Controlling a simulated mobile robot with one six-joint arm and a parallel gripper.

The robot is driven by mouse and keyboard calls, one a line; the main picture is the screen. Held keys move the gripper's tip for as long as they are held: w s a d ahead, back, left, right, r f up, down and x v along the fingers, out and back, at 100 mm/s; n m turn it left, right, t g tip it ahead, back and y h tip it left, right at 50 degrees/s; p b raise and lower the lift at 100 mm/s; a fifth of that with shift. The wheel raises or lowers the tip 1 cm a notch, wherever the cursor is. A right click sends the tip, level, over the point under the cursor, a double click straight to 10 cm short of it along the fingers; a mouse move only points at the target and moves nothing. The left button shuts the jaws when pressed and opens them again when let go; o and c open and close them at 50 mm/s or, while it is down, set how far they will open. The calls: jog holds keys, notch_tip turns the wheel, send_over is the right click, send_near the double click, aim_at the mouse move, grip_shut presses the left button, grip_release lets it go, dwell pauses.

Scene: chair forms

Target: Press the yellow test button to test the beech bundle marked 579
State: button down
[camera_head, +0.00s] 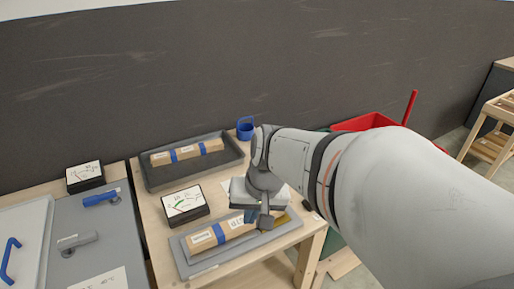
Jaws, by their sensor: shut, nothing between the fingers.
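A wrapped beech bundle (208,238) with blue bands and a white label lies on a grey plate (202,263) at the table's front. Its number is too small to read surely. My gripper (265,222) is shut and empty, pointing down over the right part of this bundle and hiding some of it. A yellow patch (283,218) shows just right of my fingers. It may be the test button, but it is mostly hidden. I cannot tell whether my fingers touch it. A dial meter (185,203) stands behind the plate.
A second bundle (187,152) lies in a dark tray (152,180) behind. A blue cup (245,130) stands beside that tray. At left are another meter (85,177) and a grey bench with blue and grey handles. A red bin (365,122) stands behind my arm.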

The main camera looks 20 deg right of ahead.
jog(key=w+d+m+t+y+p, duration=0.2)
jog(key=w+d+m, duration=0.6)
jog(key=d+m, duration=0.1)
jog(key=w+d+f+m+t, duration=0.1)
jog(key=d+m+t, duration=0.1)
jog(key=d+m, duration=0.3)
jog(key=w+d+f+m+t+h+p, duration=0.1)
jog(key=d+m, duration=0.5)
jog(key=d, duration=0.6)
jog(key=shift+d+f+t+p, duration=0.15)
jog(key=shift+f+t+p, duration=0.15)
jog(key=shift+f+t, duration=0.4)
jog(key=shift+f, duration=0.15)
notch_tip(320, 180, down, 8)
jog(key=b, duration=0.5)
jog(key=shift+b, duration=0.4)
jog(key=shift+f+b, duration=0.4)
jog(key=shift+b, duration=0.15)
jog(key=shift+f+b, duration=0.4)
jog(key=shift+b, duration=0.2)
